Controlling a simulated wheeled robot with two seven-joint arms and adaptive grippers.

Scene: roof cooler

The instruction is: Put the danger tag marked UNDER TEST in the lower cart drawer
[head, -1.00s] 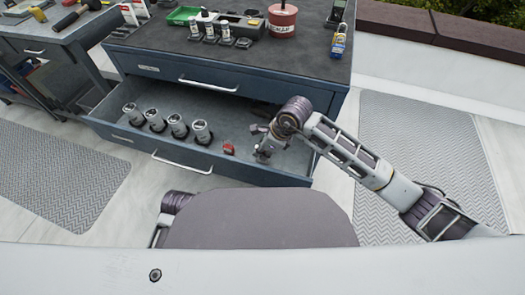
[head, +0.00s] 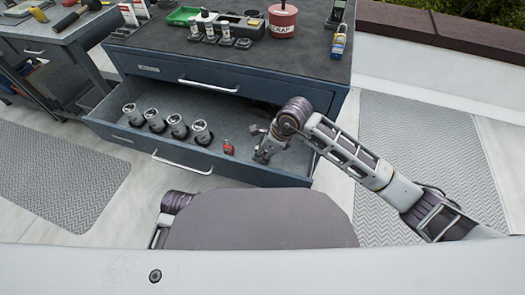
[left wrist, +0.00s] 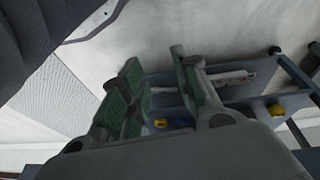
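The lower cart drawer (head: 104,128) is pulled out below the shut upper drawer (head: 150,69). A small red item (head: 229,147) lies in it, right of the middle; I cannot tell whether it is a tag, and no marking is readable. Red-and-white cards (head: 129,15) stand at the back left of the cart; their text is too small to read. My right gripper (head: 261,150) is low in the drawer's right part, just right of the red item and apart from it; its finger opening is unclear. My left gripper (left wrist: 154,60) is open and empty in the left wrist view.
Several grey cylinders (head: 179,126) stand in the drawer's left half. The cart top holds a green tray (head: 183,16), small devices (head: 226,33), a red scrap can (head: 283,19) and a padlock (head: 339,42). A workbench (head: 52,30) stands at left.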

